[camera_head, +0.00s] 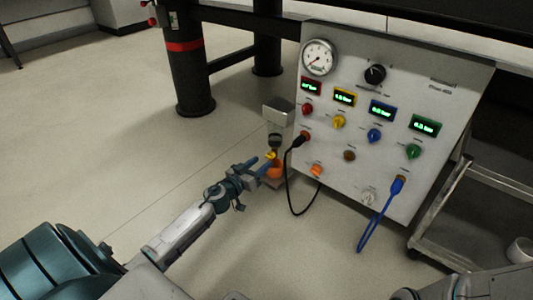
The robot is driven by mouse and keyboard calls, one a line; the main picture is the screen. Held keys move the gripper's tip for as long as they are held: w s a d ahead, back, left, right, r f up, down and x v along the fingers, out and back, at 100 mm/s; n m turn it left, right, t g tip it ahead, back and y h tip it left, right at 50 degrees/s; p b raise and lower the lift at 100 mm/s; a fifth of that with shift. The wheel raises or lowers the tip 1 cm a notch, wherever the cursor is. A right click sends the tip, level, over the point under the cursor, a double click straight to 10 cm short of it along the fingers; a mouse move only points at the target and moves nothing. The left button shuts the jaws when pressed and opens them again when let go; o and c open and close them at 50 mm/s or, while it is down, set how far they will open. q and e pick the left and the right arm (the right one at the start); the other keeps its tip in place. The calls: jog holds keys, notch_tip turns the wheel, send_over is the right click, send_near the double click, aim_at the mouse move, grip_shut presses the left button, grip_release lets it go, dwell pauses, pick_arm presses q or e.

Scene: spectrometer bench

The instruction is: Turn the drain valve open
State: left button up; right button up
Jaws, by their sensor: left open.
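A small drain valve (275,142) with a dark body hangs below a light grey box (278,110), left of the panel. A yellow part (271,155) shows at its lower end, with an orange piece (276,170) just below. My left gripper (266,167) is open, and its fingertips are at the yellow and orange parts. They partly hide these parts, and I cannot tell whether they touch. My right gripper is not in view.
The panel (340,165) carries a gauge (319,57), knobs and lit displays. A black cable (289,185) loops down close to my left gripper, and a blue cable (373,222) hangs farther right. A metal cart frame (440,205) stands at right. The floor at left is clear.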

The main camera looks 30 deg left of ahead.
aim_at(270, 156)
pick_arm(q)
jog(key=shift+w+d+f, duration=0.1)
jog(key=shift+w+d, duration=0.05)
jog(key=shift+w, duration=1.9)
jog(key=c, duration=1)
